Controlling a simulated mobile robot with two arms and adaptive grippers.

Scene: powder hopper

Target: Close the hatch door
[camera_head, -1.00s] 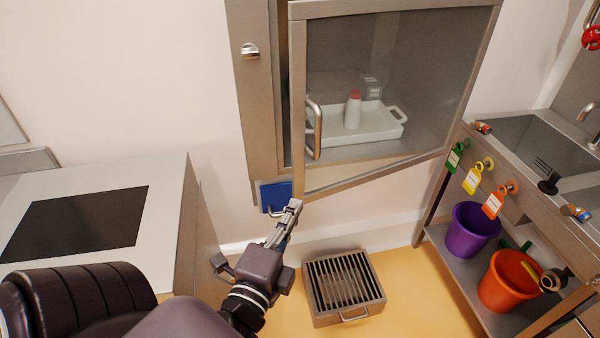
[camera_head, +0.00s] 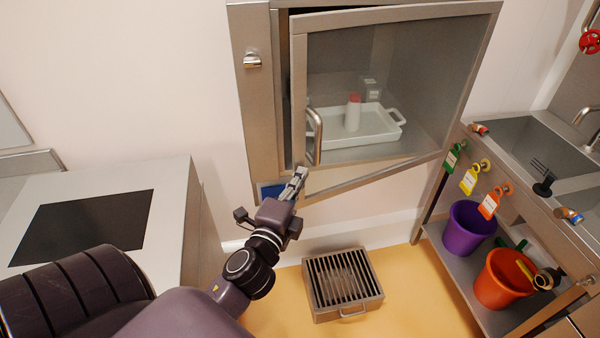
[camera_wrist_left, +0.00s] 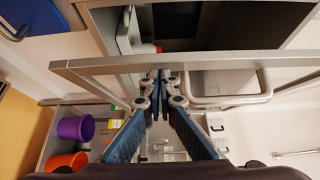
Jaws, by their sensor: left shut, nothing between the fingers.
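The hatch door (camera_head: 398,179) is a glass panel in a metal frame. It stands ajar, with its left edge swung out from the cabinet frame (camera_head: 262,115). Its bar handle (camera_head: 316,137) is near the left edge and also shows in the left wrist view (camera_wrist_left: 232,102). My left gripper (camera_head: 301,172) is shut and empty, with its tips at the door's lower left corner, just below the handle. In the left wrist view its closed tips (camera_wrist_left: 161,76) are at the door frame (camera_wrist_left: 95,66); I cannot tell whether they touch. My right gripper is out of view.
A white tray (camera_head: 385,133) with a red-capped bottle (camera_head: 353,112) stands inside the hatch. A grated metal box (camera_head: 343,285) is on the floor below. A counter (camera_head: 178,215) is at left, and a sink bench with buckets (camera_head: 470,228) at right.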

